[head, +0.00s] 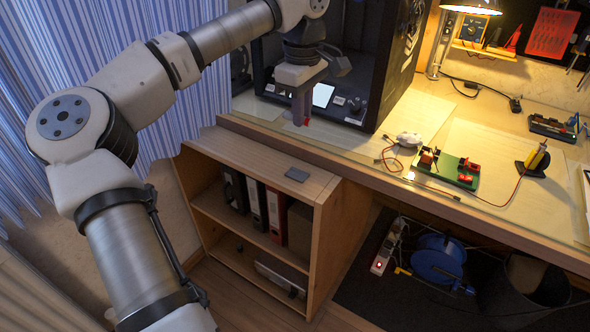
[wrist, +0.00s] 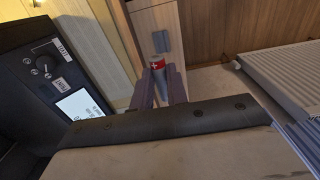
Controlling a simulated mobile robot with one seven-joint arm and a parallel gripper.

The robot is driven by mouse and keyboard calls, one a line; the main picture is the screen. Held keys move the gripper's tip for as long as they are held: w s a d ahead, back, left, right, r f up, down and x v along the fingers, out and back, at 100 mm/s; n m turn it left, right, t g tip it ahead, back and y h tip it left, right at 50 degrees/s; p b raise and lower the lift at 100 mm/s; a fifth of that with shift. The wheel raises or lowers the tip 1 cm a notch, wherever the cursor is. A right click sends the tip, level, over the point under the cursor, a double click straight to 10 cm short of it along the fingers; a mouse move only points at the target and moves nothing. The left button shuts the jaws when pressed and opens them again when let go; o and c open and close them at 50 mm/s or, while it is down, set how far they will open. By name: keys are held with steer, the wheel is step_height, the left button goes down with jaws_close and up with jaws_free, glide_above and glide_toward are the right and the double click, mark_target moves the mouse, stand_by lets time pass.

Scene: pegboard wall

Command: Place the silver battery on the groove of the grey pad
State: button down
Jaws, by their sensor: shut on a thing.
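The silver battery (wrist: 158,65) has a red band with a white mark near its end. It is held between the two fingers of my gripper (wrist: 160,80) and points away from the wrist camera. In the head view my gripper (head: 300,108) is raised near the black case, and only a small reddish end of the battery (head: 306,122) shows below the fingers. The grey pad (head: 297,174) is a small flat piece on top of the low wooden cabinet, below my gripper and apart from the battery. It also shows in the wrist view (wrist: 161,41), beyond the battery. I cannot make out its groove.
The low cabinet (head: 250,160) holds binders and has a mostly bare top. The black case (head: 375,65) stands on the workbench (head: 440,175) close to my gripper. A green board (head: 447,168) with red parts lies farther right. A white radiator (wrist: 275,75) shows in the wrist view.

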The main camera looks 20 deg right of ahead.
mark_target(301, 178)
step_height(301, 178, down, 15)
steer(key=shift+r+b, duration=0.2)
steer(key=shift+b, duration=0.35)
steer(key=shift+s+f+b, duration=0.15)
steer(key=shift+f+b, duration=0.2)
steer(key=shift+f, duration=0.25)
steer(key=c, duration=1.4)
jaws_free()
steer(key=shift+f, duration=0.1)
steer(key=shift+s, duration=0.1)
steer(key=r+p, duration=0.1)
steer(key=r, duration=1.2)
steer(key=shift+w+r+p, duration=0.2)
steer(key=shift+r+p, duration=0.05)
steer(key=shift+p, duration=0.15)
